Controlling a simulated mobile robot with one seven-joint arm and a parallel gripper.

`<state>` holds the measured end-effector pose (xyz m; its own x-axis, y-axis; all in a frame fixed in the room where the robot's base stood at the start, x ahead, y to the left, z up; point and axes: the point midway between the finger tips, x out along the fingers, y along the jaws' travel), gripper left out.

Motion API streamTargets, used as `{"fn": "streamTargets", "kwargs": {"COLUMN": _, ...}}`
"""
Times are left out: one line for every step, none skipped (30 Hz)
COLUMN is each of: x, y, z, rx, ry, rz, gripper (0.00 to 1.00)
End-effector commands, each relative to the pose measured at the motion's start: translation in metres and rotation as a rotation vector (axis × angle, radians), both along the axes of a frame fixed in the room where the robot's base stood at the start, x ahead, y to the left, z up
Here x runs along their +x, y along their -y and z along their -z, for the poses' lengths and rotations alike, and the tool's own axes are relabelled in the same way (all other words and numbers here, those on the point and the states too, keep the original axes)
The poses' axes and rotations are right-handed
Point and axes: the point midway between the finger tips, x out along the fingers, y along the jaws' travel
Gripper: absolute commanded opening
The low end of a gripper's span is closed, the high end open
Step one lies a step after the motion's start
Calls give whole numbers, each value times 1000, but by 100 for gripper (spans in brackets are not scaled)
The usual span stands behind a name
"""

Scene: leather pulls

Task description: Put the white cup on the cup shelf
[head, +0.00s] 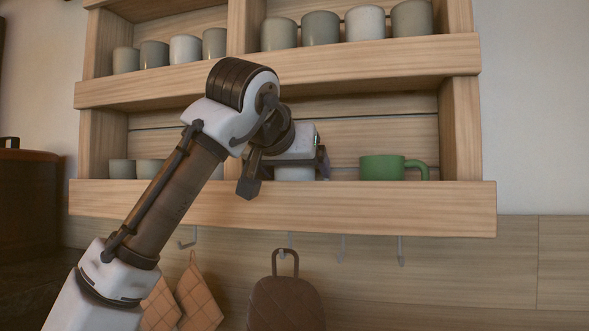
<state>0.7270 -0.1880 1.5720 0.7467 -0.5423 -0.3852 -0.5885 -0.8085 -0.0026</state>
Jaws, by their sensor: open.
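A white cup (294,174) stands on the lower shelf of the wooden rack, at its middle. It is largely hidden by my gripper, and only its lower front shows. My gripper (290,168) is open at the white cup, with a dark finger part visible to the right of it. I cannot tell whether the fingers touch the cup. The cup shelf appears to be this wooden rack; its lower shelf (400,207) has a raised front board that hides the cup's base.
A green mug (381,168) stands right of my gripper, handle to the right. Grey cups (122,168) stand at the lower left. Several grey and whitish cups (321,28) fill the upper shelf (400,62). Hooks, orange pot holders (199,293) and a brown board (286,303) hang below.

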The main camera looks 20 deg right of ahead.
Motion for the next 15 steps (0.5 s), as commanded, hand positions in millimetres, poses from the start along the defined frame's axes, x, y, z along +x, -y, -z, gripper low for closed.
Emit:
{"fn": "streamTargets", "kwargs": {"x": -5, "y": -3, "z": 0, "rx": -1, "ry": 3, "rz": 0, "gripper": 85}}
{"fn": "streamTargets", "kwargs": {"x": -9, "y": -5, "z": -2, "rx": 0, "ry": 2, "rz": 0, "gripper": 85}}
{"fn": "streamTargets", "kwargs": {"x": -14, "y": -9, "z": -4, "rx": -2, "ry": 4, "rz": 1, "gripper": 85}}
{"fn": "streamTargets", "kwargs": {"x": -19, "y": -12, "z": -6, "rx": -1, "ry": 3, "rz": 2, "gripper": 85}}
{"fn": "streamTargets", "kwargs": {"x": -24, "y": -16, "z": -8, "rx": -2, "ry": 5, "rz": 2, "gripper": 85}}
{"fn": "streamTargets", "kwargs": {"x": -30, "y": -21, "z": -11, "rx": -2, "ry": 4, "rz": 1, "gripper": 85}}
{"fn": "streamTargets", "kwargs": {"x": -35, "y": -24, "z": -14, "rx": -3, "ry": 4, "rz": 2, "gripper": 85}}
{"fn": "streamTargets", "kwargs": {"x": -41, "y": -28, "z": -17, "rx": -1, "ry": 4, "rz": 2, "gripper": 85}}
{"fn": "streamTargets", "kwargs": {"x": -47, "y": -33, "z": -21, "rx": -3, "ry": 4, "rz": 2, "gripper": 85}}
{"fn": "streamTargets", "kwargs": {"x": -52, "y": -36, "z": -23, "rx": -1, "ry": 3, "rz": 1, "gripper": 85}}
{"fn": "streamTargets", "kwargs": {"x": -57, "y": -40, "z": -26, "rx": -2, "ry": 3, "rz": 2, "gripper": 85}}
{"fn": "streamTargets", "kwargs": {"x": -63, "y": -44, "z": -29, "rx": -1, "ry": 3, "rz": 1, "gripper": 85}}
{"fn": "streamTargets", "kwargs": {"x": -67, "y": -47, "z": -31, "rx": -1, "ry": 4, "rz": 2, "gripper": 85}}
{"fn": "streamTargets", "kwargs": {"x": -70, "y": -50, "z": -34, "rx": -1, "ry": 4, "rz": 2, "gripper": 85}}
{"fn": "streamTargets", "kwargs": {"x": -75, "y": -53, "z": -36, "rx": 0, "ry": 2, "rz": 2, "gripper": 85}}
